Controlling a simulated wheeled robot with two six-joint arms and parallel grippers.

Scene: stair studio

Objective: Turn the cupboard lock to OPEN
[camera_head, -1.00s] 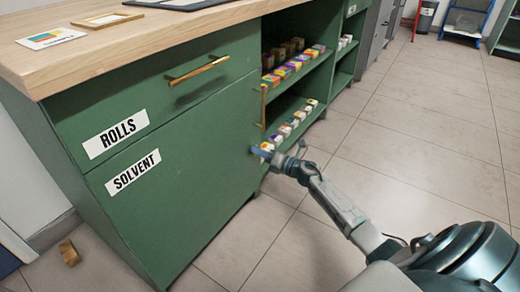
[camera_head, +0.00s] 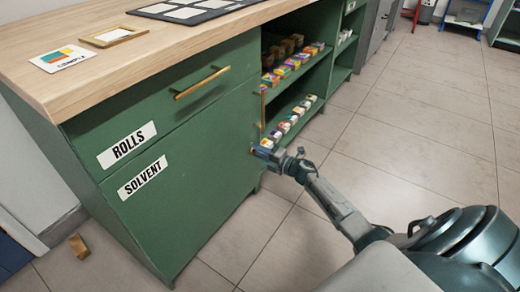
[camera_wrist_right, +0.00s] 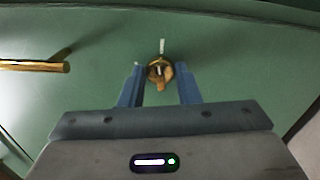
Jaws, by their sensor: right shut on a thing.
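The green cupboard door labelled SOLVENT (camera_head: 205,205) is shut flat against its frame. Its brass lock (camera_wrist_right: 160,70) is in the middle of the right wrist view, round, with a tab pointing down toward my gripper. A white tick stands on the door just above it. My right gripper (camera_wrist_right: 160,92) has its two blue fingers on either side of the lock and is shut on it. In the head view my right gripper (camera_head: 260,151) is at the door's right edge and mostly hides the lock. My left gripper is not in view.
A vertical brass handle (camera_head: 263,110) is above the lock on the door. A drawer labelled ROLLS (camera_head: 160,105) is above the door. Open shelves with small colourful boxes (camera_head: 288,124) are just right of my gripper. The tiled floor (camera_head: 420,130) to the right is clear.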

